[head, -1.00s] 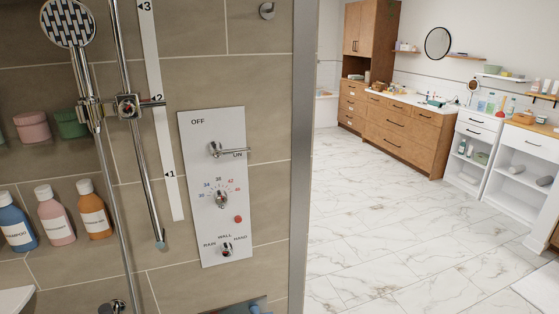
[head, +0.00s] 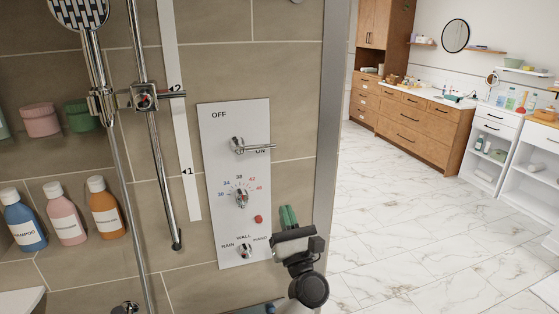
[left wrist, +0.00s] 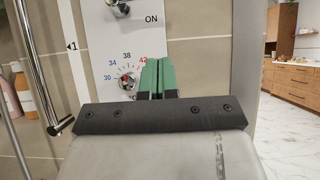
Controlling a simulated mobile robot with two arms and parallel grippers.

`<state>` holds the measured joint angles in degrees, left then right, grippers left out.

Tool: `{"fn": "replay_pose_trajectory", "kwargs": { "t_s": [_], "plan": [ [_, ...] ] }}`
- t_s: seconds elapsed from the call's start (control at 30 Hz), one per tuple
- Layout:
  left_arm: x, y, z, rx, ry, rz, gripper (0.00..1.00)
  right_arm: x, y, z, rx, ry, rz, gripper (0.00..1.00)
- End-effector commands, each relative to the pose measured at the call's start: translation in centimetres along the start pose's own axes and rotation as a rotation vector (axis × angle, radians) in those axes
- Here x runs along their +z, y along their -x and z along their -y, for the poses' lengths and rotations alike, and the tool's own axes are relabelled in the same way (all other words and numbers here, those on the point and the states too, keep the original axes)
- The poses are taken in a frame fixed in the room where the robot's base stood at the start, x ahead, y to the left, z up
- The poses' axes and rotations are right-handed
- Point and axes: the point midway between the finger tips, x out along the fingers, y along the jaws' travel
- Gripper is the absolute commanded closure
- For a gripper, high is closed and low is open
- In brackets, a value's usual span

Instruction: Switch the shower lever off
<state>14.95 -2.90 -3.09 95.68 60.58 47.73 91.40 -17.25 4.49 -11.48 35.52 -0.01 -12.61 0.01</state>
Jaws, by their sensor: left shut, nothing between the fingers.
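The shower lever (head: 254,148) is a chrome handle on a white control panel (head: 220,185) fixed to the tiled wall. It points right, with its tip just above the ON label; OFF is printed at the panel's upper left. In the left wrist view only the lower part of the lever's hub (left wrist: 120,7) shows at the top edge. My left gripper (head: 288,215) has green fingers, shut and empty. It is below and right of the lever, apart from it, near the panel's lower right edge. Its fingers also show in the left wrist view (left wrist: 157,78). My right gripper is not in view.
Below the lever are a temperature dial (head: 241,198), a red button (head: 259,219) and a RAIN/WALL/HAND selector (head: 245,250). A shower rail (head: 152,150) stands left of the panel. A metal wall edge (head: 331,130) stands right, with open marble floor beyond.

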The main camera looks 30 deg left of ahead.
Motion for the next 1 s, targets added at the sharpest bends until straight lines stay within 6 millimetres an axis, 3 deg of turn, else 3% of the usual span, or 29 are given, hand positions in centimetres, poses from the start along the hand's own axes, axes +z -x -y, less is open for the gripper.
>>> {"fn": "replay_pose_trajectory", "kwargs": {
  "t_s": [0.13,0.27,0.67,0.8,1.0],
  "plan": [
    [0.1,-0.5,0.0,-0.002,-0.003,0.001,1.00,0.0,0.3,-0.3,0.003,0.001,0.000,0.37],
    [0.3,-2.2,0.0,-0.002,-0.005,0.003,1.00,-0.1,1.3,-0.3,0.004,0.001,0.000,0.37],
    [0.5,-10.7,0.0,-0.002,-0.007,0.002,1.00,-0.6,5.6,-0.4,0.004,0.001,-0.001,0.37],
    [2.0,-11.9,0.1,-0.003,-0.005,0.000,1.00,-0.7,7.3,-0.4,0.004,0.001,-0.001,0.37],
    [2.8,-12.8,0.1,-0.003,-0.005,0.001,1.00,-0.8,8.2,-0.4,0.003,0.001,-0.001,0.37]
  ]
}}
